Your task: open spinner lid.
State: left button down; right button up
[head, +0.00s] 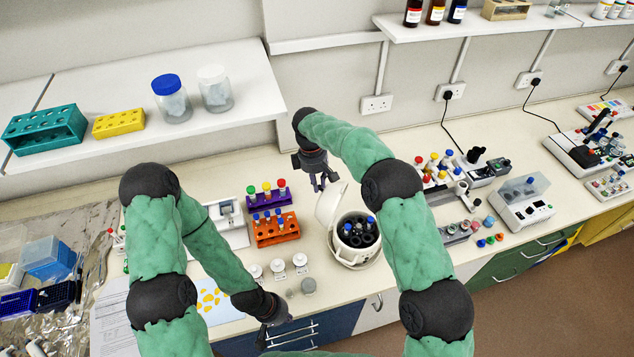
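The spinner (345,262) is a round white machine on the bench in the middle of the head view. Its white lid (328,204) is raised and leans back to the upper left of the bowl. The dark rotor (357,236) shows, with blue-capped tubes in it. My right gripper (320,185) is just above and behind the raised lid; its fingers point down and look apart, with nothing seen between them. I cannot tell whether it touches the lid. My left gripper (265,338) is low by the bench's front edge, away from the spinner; its fingers are too dark to read.
Purple (267,199) and orange (275,230) tube racks stand left of the spinner. Several small white-lidded jars (278,268) stand in front of them. Tube racks and devices (522,203) fill the right. A shelf (110,95) hangs at upper left.

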jog(key=shift+o, duration=1.1)
jog(key=shift+s+d+f, duration=0.1)
jog(key=shift+s+f, duration=0.3)
jog(key=shift+f, duration=0.4)
jog(key=shift+w+d, duration=0.15)
jog(key=shift+w, duration=0.05)
jog(key=shift+r, duration=0.2)
jog(key=shift+w+r, duration=0.1)
jog(key=shift+a+r, duration=0.2)
jog(key=shift+r, duration=0.3)
notch_tip(320, 180, up, 11)
jog(key=a, duration=0.1)
jog(key=shift+w+a, duration=0.2)
jog(key=shift+w, duration=0.2)
